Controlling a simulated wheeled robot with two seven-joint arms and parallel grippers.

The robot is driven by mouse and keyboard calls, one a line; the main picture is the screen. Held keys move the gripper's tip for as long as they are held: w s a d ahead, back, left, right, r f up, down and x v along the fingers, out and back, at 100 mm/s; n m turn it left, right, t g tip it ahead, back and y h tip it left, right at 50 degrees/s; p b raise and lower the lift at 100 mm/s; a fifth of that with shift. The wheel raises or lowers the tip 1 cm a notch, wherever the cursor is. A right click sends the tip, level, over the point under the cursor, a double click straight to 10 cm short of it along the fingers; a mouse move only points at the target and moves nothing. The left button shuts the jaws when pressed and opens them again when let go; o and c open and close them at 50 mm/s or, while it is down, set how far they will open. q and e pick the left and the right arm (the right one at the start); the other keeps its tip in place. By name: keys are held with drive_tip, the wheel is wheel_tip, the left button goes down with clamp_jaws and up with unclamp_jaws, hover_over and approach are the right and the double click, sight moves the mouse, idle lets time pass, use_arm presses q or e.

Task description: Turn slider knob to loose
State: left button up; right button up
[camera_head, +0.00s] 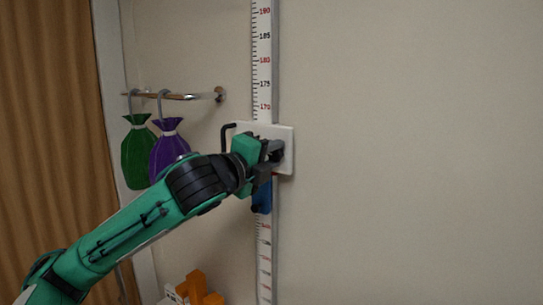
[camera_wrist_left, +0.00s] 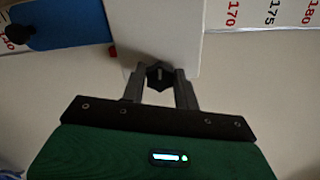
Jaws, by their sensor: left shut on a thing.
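The white slider plate (camera_head: 287,143) sits on a vertical measuring rail (camera_head: 262,85) on the wall. In the left wrist view the plate (camera_wrist_left: 150,30) shows with the dark slider knob (camera_wrist_left: 157,76) at its edge. My left gripper (camera_wrist_left: 159,84) has its two fingers around the knob, shut on it. In the head view the left gripper (camera_head: 274,152) is at the plate's front, and the arm covers part of the plate. The knob's setting cannot be read. My right gripper is not in view.
A blue block (camera_head: 262,196) is on the rail just below the plate. Green (camera_head: 138,157) and purple (camera_head: 168,150) bags hang from a metal bar (camera_head: 175,96) on the left. An orange object (camera_head: 197,289) is low in front. The wall to the right is clear.

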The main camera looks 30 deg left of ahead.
use_arm(q)
drive_tip(key=shift+n, duration=0.5)
drive_tip(key=o, duration=0.9)
drive_tip(key=shift+o, duration=0.2)
drive_tip(key=shift+s, duration=0.1)
drive_tip(key=shift+s+a+f+b, duration=0.1)
drive_tip(key=shift+s+b, duration=0.25)
drive_tip(key=shift+b, duration=0.05)
drive_tip(key=s+a+b, duration=0.1)
drive_tip(key=s+b, duration=0.4)
drive_tip(key=s, duration=0.7)
drive_tip(key=shift+s+a, duration=0.4)
